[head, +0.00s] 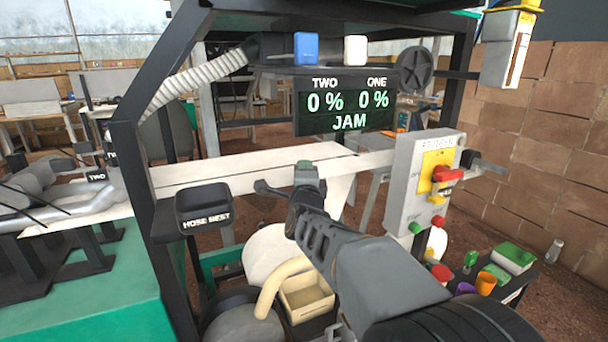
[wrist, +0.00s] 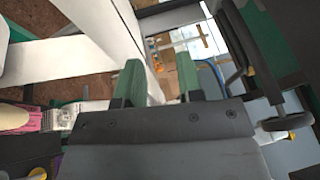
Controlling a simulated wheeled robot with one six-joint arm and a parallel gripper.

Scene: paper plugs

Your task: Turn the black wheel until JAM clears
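The black wheel (head: 415,70) is mounted upright on the far right of the frame, behind and right of the display. The display (head: 344,105) reads TWO 0 %, ONE 0 % and JAM in green. My gripper (head: 290,178) is in front of the white rail, below and left of the wheel and well apart from it. In the wrist view my gripper (wrist: 160,80) shows two green fingertips with an empty gap between them. A dark round part at the right of the wrist view may be the wheel; I cannot tell.
A control box (head: 428,185) with a red switch stands right of my arm. A black HOSE NEST holder (head: 203,207) is on the left post. A beige bin (head: 305,298) sits below. Blue (head: 306,48) and white (head: 355,49) blocks are above the display. Dark frame posts surround the opening.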

